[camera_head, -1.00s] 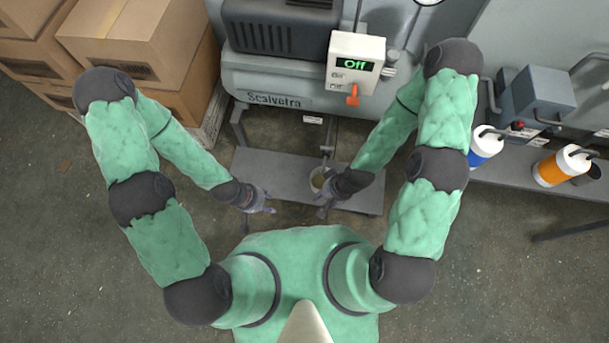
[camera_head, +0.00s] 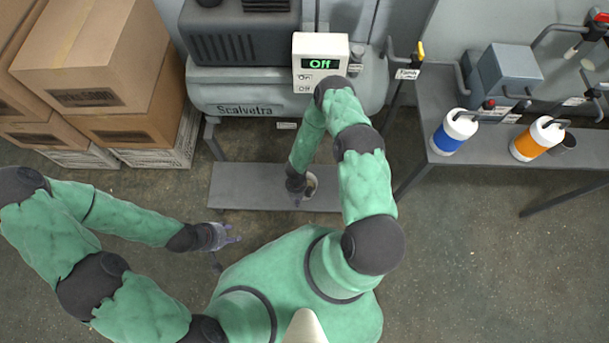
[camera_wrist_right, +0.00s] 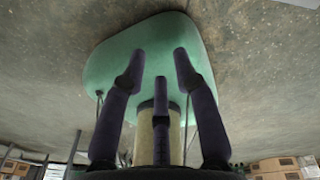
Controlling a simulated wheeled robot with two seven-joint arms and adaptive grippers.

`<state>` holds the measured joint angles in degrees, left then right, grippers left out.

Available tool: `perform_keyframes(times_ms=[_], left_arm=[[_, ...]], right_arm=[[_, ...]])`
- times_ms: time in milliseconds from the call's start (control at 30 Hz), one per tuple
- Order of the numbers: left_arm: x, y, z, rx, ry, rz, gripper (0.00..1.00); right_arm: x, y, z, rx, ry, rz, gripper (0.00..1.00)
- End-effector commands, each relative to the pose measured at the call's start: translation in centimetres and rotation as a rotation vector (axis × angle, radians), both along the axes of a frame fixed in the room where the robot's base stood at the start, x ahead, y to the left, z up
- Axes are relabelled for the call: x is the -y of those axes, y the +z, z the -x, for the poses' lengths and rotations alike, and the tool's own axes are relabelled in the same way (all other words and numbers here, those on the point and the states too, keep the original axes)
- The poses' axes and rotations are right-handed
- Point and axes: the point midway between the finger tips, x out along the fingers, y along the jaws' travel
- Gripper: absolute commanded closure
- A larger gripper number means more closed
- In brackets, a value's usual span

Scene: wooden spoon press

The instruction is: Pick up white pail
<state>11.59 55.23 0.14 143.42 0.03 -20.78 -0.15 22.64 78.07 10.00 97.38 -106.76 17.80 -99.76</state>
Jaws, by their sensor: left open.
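The white pail (camera_head: 311,184) shows in the head view as a small pale round vessel over the grey shelf, partly covered by my right gripper (camera_head: 297,197). In the right wrist view, a cream cylinder (camera_wrist_right: 145,133) stands beyond the middle finger, between the outer fingers of my right gripper (camera_wrist_right: 160,60). The fingers are apart at their tips; whether they press on the pail I cannot tell. My left gripper (camera_head: 228,237) is open and empty, left of and nearer than the pail, off the shelf.
The grey shelf (camera_head: 240,187) lies below the Scalvetra machine (camera_head: 244,100), whose panel (camera_head: 320,62) reads Off. Cardboard boxes (camera_head: 95,70) stand left. A side table (camera_head: 480,158) holds blue (camera_head: 453,132) and orange (camera_head: 537,139) bottles. Floor at lower right is clear.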

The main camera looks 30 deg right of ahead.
Motion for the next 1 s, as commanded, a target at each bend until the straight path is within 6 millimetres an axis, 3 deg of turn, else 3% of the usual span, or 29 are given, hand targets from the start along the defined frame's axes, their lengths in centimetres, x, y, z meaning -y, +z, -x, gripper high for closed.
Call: perform_keyframes(times_ms=[100, 300, 633, 867, 1000], left_arm=[[0.0, -0.3, 0.0, 0.000, 0.000, 0.000, 0.55], [0.0, -0.4, 0.0, 0.000, 0.000, 0.000, 0.55], [0.0, -2.3, 0.0, 0.000, 0.000, 0.000, 0.55], [0.0, -2.9, 0.0, 0.000, 0.000, 0.000, 0.55], [0.0, -3.8, 0.0, 0.000, 0.000, 0.000, 0.55]], right_arm=[[1.8, -2.4, -1.9, 0.083, 0.299, 0.043, 0.70], [3.2, -4.1, -4.0, 0.153, 0.569, 0.094, 0.70], [3.6, -8.5, -4.4, 0.162, 0.610, 0.102, 0.70], [3.7, -9.9, -4.5, 0.163, 0.610, 0.102, 0.70], [3.8, -11.7, -4.5, 0.162, 0.608, 0.101, 0.70]])
